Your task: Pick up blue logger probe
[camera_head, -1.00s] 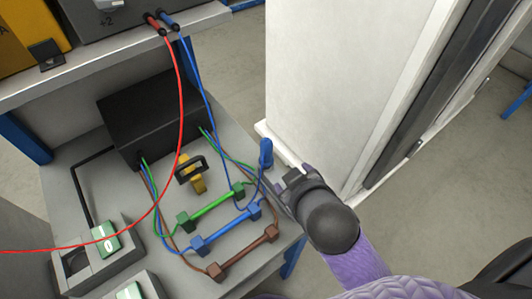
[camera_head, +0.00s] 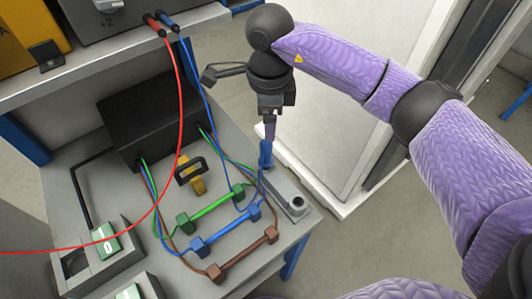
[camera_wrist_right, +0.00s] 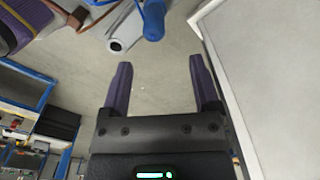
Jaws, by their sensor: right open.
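The blue logger probe (camera_head: 266,154) stands roughly upright at the right edge of the workbench, by a grey holder (camera_head: 290,197) with a round dark socket. Its blue cable loops down beside it. In the right wrist view the probe (camera_wrist_right: 153,20) is at the top, beyond the fingertips. My right gripper (camera_head: 269,136) points down just above the probe's top in the head view, partly covering the space there. In the wrist view the right gripper (camera_wrist_right: 158,75) has its two purple fingers apart with nothing between them. My left gripper is out of view.
Green (camera_head: 212,205), blue (camera_head: 228,229) and brown (camera_head: 243,254) bars lie on the bench. A black box (camera_head: 150,110) with cables stands behind. A red cable (camera_head: 180,110) hangs across the left. A white panel (camera_head: 345,150) stands close on the right.

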